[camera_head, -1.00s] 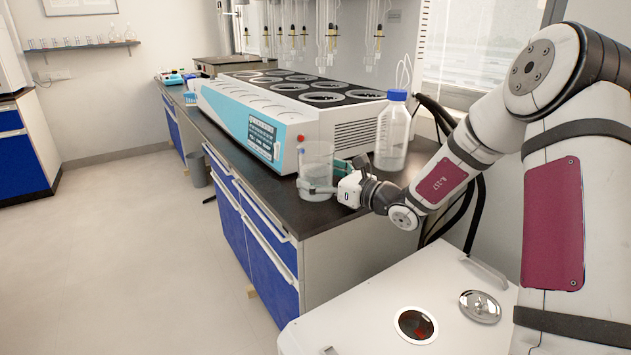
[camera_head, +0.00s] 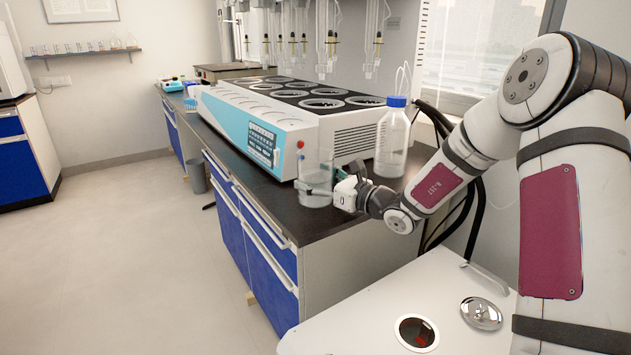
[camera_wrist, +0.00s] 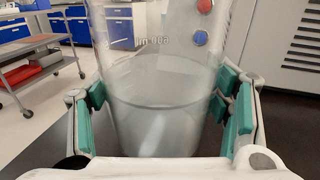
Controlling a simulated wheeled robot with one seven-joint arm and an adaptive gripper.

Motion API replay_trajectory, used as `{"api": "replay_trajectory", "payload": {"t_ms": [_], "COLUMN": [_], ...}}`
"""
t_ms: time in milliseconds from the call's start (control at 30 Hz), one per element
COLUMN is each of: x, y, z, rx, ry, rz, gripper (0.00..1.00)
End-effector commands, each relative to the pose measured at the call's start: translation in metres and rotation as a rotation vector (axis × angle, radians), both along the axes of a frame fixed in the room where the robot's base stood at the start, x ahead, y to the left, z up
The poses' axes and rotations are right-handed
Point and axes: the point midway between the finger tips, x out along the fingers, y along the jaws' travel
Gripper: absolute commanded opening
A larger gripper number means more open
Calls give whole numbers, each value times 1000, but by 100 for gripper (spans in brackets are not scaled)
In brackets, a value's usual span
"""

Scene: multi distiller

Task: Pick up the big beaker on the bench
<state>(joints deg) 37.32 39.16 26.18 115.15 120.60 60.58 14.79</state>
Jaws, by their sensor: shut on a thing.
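The big beaker (camera_head: 316,172) is clear glass and stands upright near the front corner of the dark bench (camera_head: 283,208), in front of the multi distiller (camera_head: 287,118). My gripper (camera_head: 322,190) reaches it from the right, low on its side. In the wrist view the beaker (camera_wrist: 160,85) fills the middle, with printed marks on its wall and a clear lower part. The green pads of my gripper (camera_wrist: 165,110) lie on both sides of it, shut on the beaker. Whether its base touches the bench is hard to tell.
A clear bottle with a blue cap (camera_head: 393,138) stands on the bench behind my gripper, to the right. Glass tubes (camera_head: 331,42) hang above the distiller. Black cables (camera_head: 447,190) run down behind my arm. Open floor (camera_head: 120,240) lies to the left of the bench.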

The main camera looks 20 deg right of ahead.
Motion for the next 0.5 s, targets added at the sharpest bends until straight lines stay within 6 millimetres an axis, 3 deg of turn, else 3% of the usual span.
{"api": "replay_trajectory", "payload": {"t_ms": [500], "x": [0], "y": [0], "z": [34], "rx": [-1], "ry": [-6], "rz": [1], "gripper": [19]}}
